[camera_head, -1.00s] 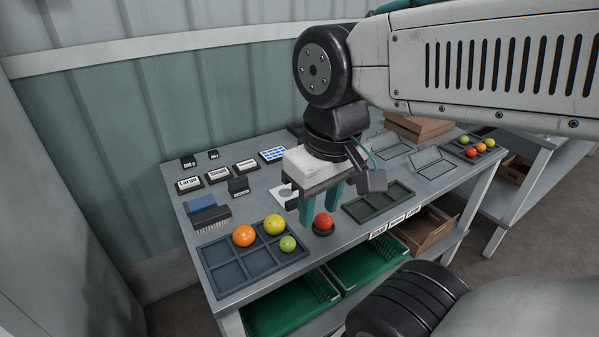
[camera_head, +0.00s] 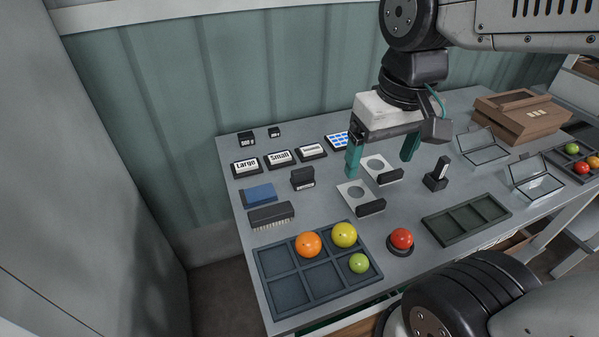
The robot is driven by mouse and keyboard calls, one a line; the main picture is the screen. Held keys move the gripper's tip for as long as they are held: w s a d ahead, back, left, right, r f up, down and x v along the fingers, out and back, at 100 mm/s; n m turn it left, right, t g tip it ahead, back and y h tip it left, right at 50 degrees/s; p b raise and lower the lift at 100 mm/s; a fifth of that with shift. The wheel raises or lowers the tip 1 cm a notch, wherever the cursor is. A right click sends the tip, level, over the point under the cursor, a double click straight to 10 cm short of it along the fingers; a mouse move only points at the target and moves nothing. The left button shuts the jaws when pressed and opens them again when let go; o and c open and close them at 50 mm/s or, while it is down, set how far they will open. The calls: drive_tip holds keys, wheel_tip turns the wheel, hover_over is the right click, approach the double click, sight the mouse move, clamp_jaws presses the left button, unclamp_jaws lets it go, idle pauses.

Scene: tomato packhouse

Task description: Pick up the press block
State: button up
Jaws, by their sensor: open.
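No piece is plainly marked as the press block. Two small black pieces could be it: a black block with a raised back and a pale label (camera_head: 303,179), left of my gripper, and a black piece with an upright post (camera_head: 437,174), right of my gripper. I cannot tell which. My gripper (camera_head: 380,166) points down with its two teal fingers wide apart and nothing between them. It is above the pale plates with round holes and black handles (camera_head: 358,197), (camera_head: 383,170).
A dark sectioned tray (camera_head: 322,293) holds an orange, a yellow and a green tomato. A brush (camera_head: 271,215), blue block (camera_head: 259,194), label blocks (camera_head: 279,158), empty tray (camera_head: 466,219) and wooden box (camera_head: 518,116) surround the middle.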

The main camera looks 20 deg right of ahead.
drive_tip(key=w+f, duration=0.4)
drive_tip(key=w, duration=0.7)
drive_tip(key=g, duration=0.1)
hover_over(303, 169)
drive_tip(key=f, duration=1.3)
drive_tip(key=shift+s+a, duration=0.1)
drive_tip(key=shift+s, duration=0.3)
drive_tip(key=f, duration=0.8)
drive_tip(key=shift+w, duration=0.35)
drive_tip(key=shift+r, duration=0.1)
drive_tip(key=shift+c, duration=0.3)
drive_tip(key=c, duration=1)
drive_tip(key=shift+c, duration=0.2)
